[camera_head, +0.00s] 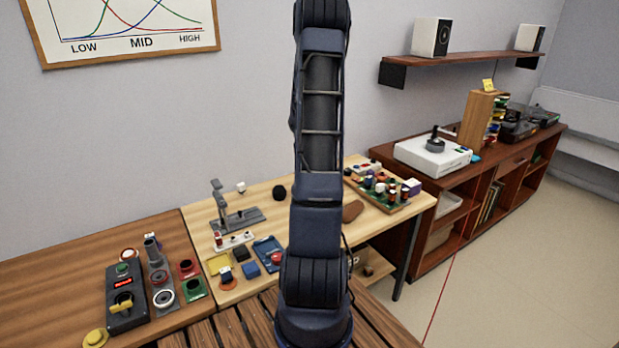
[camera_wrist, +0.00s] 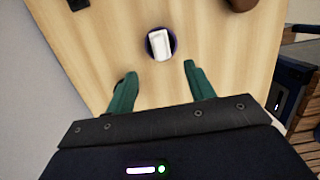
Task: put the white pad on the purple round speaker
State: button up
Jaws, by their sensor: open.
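In the wrist view a white pad (camera_wrist: 158,45) lies on top of a dark purple round speaker (camera_wrist: 174,43) on the light wooden table (camera_wrist: 225,62). Only the speaker's rim shows around the pad, which looks roughly centred on it. My gripper (camera_wrist: 159,70) is open, with its green fingers apart and nothing between them. The fingertips point toward the pad and speaker and appear clear of both. In the head view my arm hides the gripper, the pad and the speaker.
The light table (camera_head: 268,220) also holds a grey stand (camera_head: 238,219), a black round object (camera_head: 279,192), a brown flat piece (camera_head: 352,211) and a tray of small parts (camera_head: 384,192). A white turntable-like box (camera_head: 432,157) stands on the cabinet at right.

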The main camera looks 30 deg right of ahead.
jog(key=s+a+r+m+t, duration=0.1)
jog(key=s+a+r+m, duration=0.35)
jog(key=a+r, duration=0.5)
jog(key=s+a+r+m+t, duration=0.1)
jog(key=s+a+r+m, duration=0.35)
jog(key=a+r, duration=0.5)
jog(key=s+a+r+m+t, duration=0.1)
jog(key=s+a+r+m, duration=0.1)
jog(key=s, duration=0.5)
jog(key=s+a+r+m+y, duration=0.1)
jog(key=s+a+r+m, duration=0.1)
jog(key=s+a+m, duration=0.2)
jog(key=s+a+r+m+t, duration=0.1)
jog(key=s+a+r+m, duration=0.1)
jog(key=s+a, duration=0.5)
jog(key=shift+s+m+t+y, duration=0.3)
jog(key=shift+s+m+y, duration=0.15)
jog(key=shift+s, duration=0.9)
